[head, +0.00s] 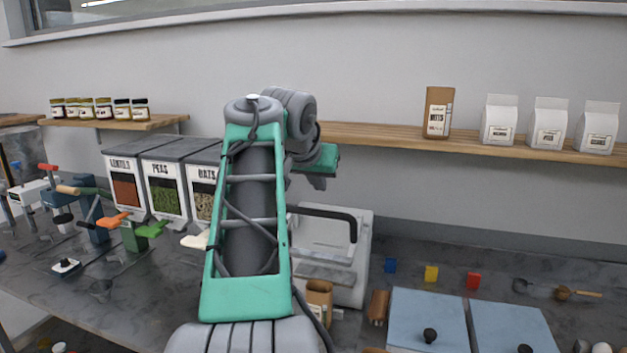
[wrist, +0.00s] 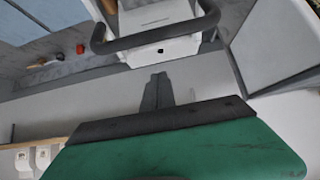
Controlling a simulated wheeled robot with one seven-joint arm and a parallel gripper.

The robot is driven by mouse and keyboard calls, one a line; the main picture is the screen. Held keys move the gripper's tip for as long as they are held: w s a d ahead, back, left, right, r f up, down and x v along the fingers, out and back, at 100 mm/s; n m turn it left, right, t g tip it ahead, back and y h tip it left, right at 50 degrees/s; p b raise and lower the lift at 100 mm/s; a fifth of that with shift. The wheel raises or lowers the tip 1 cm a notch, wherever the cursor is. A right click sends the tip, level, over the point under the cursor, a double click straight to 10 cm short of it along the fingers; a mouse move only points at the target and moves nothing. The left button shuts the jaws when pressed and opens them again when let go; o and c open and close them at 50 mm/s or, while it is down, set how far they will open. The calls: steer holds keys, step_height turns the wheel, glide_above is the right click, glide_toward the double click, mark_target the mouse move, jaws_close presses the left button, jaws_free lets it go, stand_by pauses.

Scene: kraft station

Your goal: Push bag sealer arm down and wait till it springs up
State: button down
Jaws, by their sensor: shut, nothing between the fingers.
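The bag sealer (head: 357,285) is a pale grey and white machine on the counter, partly hidden behind my arm. Its arm has a black bent handle (head: 335,214), which sits raised above the lower grey plate. In the wrist view the black handle (wrist: 150,44) curves across the top, in front of the white sealer body (wrist: 160,54). My gripper (head: 318,184) is above the sealer and a little behind the handle's left part. In the wrist view my gripper (wrist: 157,90) has its fingers together and empty, apart from the handle.
An open brown paper bag (head: 318,291) stands in front of the sealer. The lentils, peas and oats dispensers (head: 163,190) stand to the left. A wall shelf (head: 470,145) with several bags runs behind. Small coloured blocks (head: 431,273) and blue-grey panels (head: 428,318) lie to the right.

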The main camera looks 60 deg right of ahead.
steer(key=a+f, duration=0.2)
steer(key=f, duration=0.1)
steer(key=shift+s+f, duration=0.1)
steer(key=shift+f, duration=0.05)
steer(key=shift+d+f, duration=0.1)
steer(key=shift+f, duration=0.05)
